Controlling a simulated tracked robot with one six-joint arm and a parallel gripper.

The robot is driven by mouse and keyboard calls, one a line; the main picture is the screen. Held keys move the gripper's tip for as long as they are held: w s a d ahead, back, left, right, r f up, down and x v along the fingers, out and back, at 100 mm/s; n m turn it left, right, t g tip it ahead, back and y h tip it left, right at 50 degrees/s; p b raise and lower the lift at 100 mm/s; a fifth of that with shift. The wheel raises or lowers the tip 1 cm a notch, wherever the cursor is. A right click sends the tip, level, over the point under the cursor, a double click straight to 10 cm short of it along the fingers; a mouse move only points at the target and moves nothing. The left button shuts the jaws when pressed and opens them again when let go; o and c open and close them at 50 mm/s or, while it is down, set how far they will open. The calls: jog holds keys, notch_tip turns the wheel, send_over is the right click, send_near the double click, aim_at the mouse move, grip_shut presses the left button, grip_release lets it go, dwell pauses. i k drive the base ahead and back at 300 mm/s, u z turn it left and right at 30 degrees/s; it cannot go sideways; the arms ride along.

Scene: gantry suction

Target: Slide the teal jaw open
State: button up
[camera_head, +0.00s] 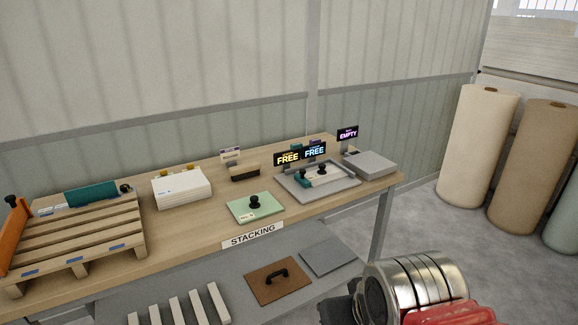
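A small teal block (301,174) with a black knob stands in a shallow grey tray (345,185) at the right part of the bench. It looks like the teal jaw, next to a white block (319,179) with another dark knob. Both are small, and I cannot tell whether they touch or how far the jaw stands open. Part of my arm, silver and red, shows at the bottom right, in front of the bench. My gripper's fingers do not show.
Signs reading FREE (287,158) and EMPTY (347,133) stand behind the tray. A grey box (370,164) is right of it. A green plate (255,207) with a black knob lies left. A wooden pallet (75,236) fills the left end. A lower shelf holds plates.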

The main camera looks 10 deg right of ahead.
aim_at(300, 178)
jog(key=u, duration=0.25)
jog(key=i, duration=1.6)
jog(key=u, duration=0.15)
